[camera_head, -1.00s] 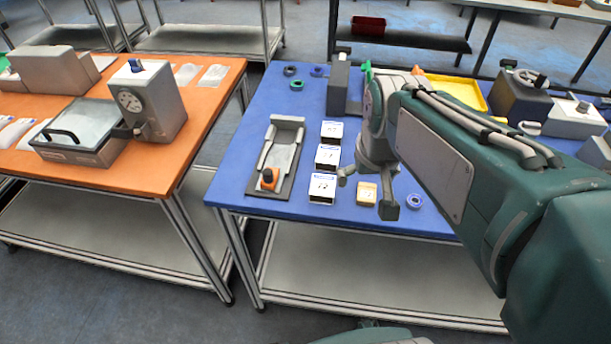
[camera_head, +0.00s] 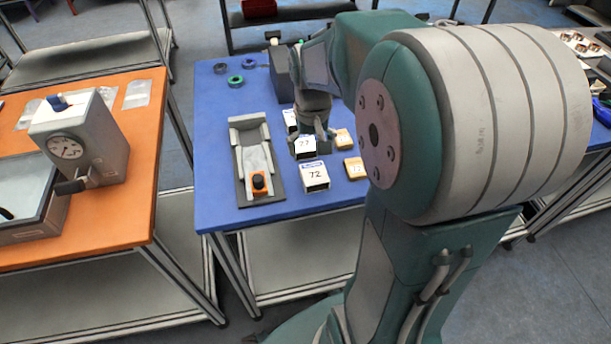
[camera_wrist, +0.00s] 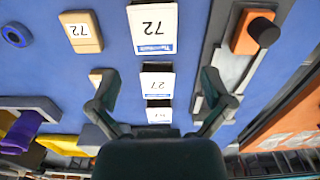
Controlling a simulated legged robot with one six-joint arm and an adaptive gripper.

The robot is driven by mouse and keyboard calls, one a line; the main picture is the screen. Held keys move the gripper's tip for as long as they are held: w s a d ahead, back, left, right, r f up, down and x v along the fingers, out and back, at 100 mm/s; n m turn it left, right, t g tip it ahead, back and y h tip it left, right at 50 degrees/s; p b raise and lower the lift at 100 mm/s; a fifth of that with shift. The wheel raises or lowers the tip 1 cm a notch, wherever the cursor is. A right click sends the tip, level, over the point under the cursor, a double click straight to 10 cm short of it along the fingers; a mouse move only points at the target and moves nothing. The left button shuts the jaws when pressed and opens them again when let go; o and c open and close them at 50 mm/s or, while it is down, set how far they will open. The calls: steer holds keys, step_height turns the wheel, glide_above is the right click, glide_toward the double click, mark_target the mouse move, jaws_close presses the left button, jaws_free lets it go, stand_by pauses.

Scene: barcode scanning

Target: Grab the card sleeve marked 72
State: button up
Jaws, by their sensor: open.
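The white card sleeve marked 72 (camera_head: 315,175) lies on the blue table, nearest the front edge in a row of white sleeves. It also shows at the top of the wrist view (camera_wrist: 153,27). My gripper (camera_head: 313,133) is open and empty above the row, behind the sleeve marked 72. In the wrist view its two fingers (camera_wrist: 156,95) are spread on either side of the row. The second sleeve (camera_wrist: 156,85) and a third sleeve (camera_wrist: 158,114) lie between them in that view. An orange-tan block (camera_wrist: 80,30) also carries a 72 label.
A second tan block (camera_head: 343,139) lies to the right. Blue and green rings (camera_head: 236,81) lie at the back left. An orange table (camera_head: 140,150) with a gauge stands left.

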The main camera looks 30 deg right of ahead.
mark_target(314, 169)
steer(key=f, duration=0.1)
steer(key=d+f, duration=0.1)
steer(key=f, duration=0.2)
steer(key=shift+d+f, duration=0.25)
steer(key=shift+d, duration=0.15)
steer(key=f, duration=0.1)
steer(key=a+f, duration=0.1)
steer(key=f, duration=0.2)
steer(key=shift+w+a+f, duration=0.2)
steer(key=shift+w+f, duration=0.1)
steer(key=shift+f, duration=0.05)
steer(key=shift+d, duration=0.35)
steer(key=c, duration=0.6)
